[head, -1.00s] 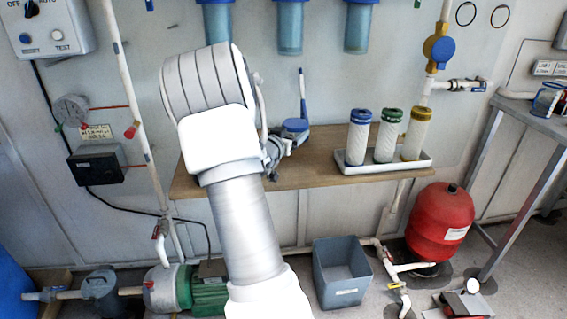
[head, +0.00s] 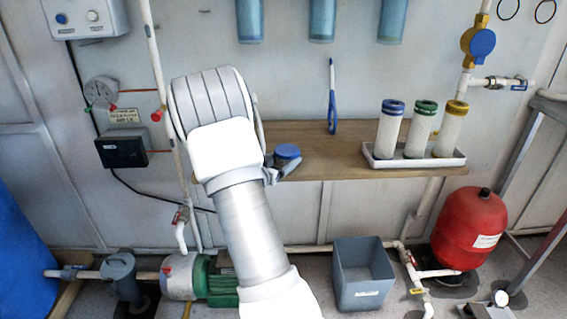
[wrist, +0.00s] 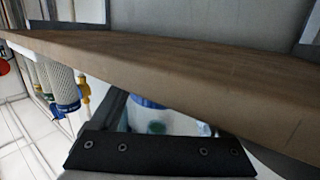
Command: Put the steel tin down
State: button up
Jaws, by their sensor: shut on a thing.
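The steel tin shows as a round blue lid (head: 287,152) at the end of my arm in the head view. My gripper (head: 280,167) is shut on it, with a grey finger along its near right side. Most of the tin's body is hidden by my gripper and arm. In the wrist view the tin (wrist: 152,116) sits between the fingers, with a blue band and a shiny side. The wooden shelf (head: 335,165) is close by. I cannot tell whether the tin touches it.
A white tray (head: 415,163) with filter cartridges capped blue, green and yellow stands on the shelf's right part. Bare shelf lies between tin and tray. A grey bin (head: 363,290) and red tank (head: 470,230) are below.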

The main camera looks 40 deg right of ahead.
jog(key=o, duration=1.5)
jog(key=shift+c, duration=0.2)
jog(key=shift+a+r, duration=0.15)
jog(key=shift+a, duration=0.05)
jog(key=p+v, duration=0.2)
jog(key=v, duration=0.9)
jog(key=shift+s+a+p, duration=0.15)
jog(key=shift+a+p, duration=0.15)
jog(key=shift+p, duration=0.1)
